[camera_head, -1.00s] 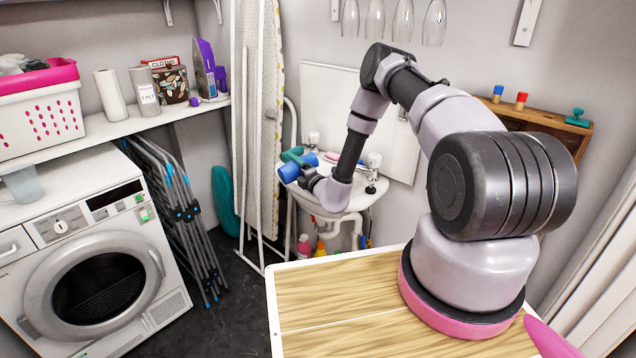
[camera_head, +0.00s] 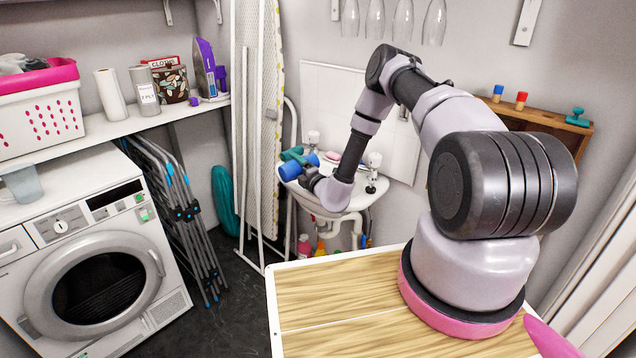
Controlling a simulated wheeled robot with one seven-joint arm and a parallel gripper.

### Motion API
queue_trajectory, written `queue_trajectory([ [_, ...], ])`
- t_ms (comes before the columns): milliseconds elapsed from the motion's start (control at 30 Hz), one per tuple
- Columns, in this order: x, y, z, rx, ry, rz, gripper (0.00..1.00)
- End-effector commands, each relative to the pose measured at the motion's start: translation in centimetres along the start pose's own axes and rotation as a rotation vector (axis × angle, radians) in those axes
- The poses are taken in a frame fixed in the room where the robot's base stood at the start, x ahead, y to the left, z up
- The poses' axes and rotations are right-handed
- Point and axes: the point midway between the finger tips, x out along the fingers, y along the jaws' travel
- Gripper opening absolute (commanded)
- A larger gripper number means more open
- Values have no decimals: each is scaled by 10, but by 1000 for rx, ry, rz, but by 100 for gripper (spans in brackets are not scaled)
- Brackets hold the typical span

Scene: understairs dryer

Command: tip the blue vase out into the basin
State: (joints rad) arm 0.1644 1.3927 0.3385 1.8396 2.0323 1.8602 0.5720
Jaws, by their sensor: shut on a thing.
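The blue vase (camera_head: 289,171) is held tilted, close to lying on its side, over the left part of the white basin (camera_head: 362,201). My gripper (camera_head: 305,170) is shut on the vase; its fingers are small and partly hidden by the vase and my wrist. One end of the vase points left and down, near the basin's left rim. I cannot see whether anything comes out of it. My forearm hides part of the basin's bowl.
Two taps stand on the basin, one (camera_head: 374,164) right of my forearm. A pink thing (camera_head: 333,157) lies at the basin's back. An ironing board (camera_head: 268,130) stands close on the left. Bottles (camera_head: 304,246) stand below the basin. Glasses (camera_head: 404,20) hang above.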

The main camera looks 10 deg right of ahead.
Motion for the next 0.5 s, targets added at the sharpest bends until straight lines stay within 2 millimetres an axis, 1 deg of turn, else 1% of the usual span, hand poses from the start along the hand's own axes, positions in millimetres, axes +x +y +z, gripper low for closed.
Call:
queue_trajectory([
  [500, 0, -1, 1, 45, -3, 1, 0],
])
